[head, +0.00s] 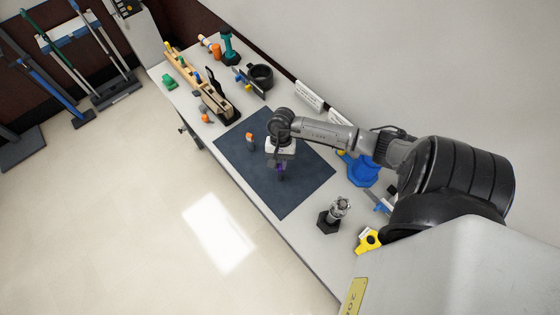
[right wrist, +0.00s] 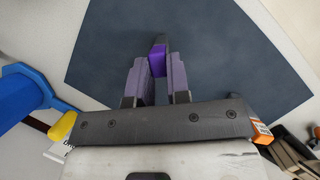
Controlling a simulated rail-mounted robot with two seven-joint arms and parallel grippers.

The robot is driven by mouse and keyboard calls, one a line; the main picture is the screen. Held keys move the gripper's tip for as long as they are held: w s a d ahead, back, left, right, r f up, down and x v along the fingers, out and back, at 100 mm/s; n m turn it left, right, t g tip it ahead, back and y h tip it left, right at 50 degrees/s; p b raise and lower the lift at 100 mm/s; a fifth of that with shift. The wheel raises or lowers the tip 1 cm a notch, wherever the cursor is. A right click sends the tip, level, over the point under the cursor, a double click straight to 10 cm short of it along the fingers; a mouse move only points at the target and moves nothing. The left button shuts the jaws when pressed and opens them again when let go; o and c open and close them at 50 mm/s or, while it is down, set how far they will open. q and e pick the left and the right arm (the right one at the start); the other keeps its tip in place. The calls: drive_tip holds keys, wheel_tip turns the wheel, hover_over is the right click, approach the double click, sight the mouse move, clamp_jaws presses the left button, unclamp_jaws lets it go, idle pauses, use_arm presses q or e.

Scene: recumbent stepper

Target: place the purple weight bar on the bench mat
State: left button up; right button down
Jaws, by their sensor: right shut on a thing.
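The purple weight bar (head: 281,167) is held in my right gripper (head: 281,161) over the middle of the bench mat. In the right wrist view the purple bar (right wrist: 158,58) shows between the tips of the two fingers, which are shut on it. Its lower part is hidden by the fingers. The bench mat (head: 303,196) is a dark blue-grey sheet lying flat on the bench; it also fills much of the right wrist view (right wrist: 225,55). I cannot tell whether the bar touches the mat. My left gripper is not in view.
A small orange-topped item (head: 249,138) stands on the mat's left part. A wooden rack (head: 205,85), a black ring (head: 261,75) and a teal item (head: 228,48) sit farther back. A blue stand (head: 362,172), a metal piece on a black base (head: 333,215) and a yellow item (head: 368,240) are to the right.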

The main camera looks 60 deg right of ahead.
drive_tip(key=c, duration=1.1)
unclamp_jaws()
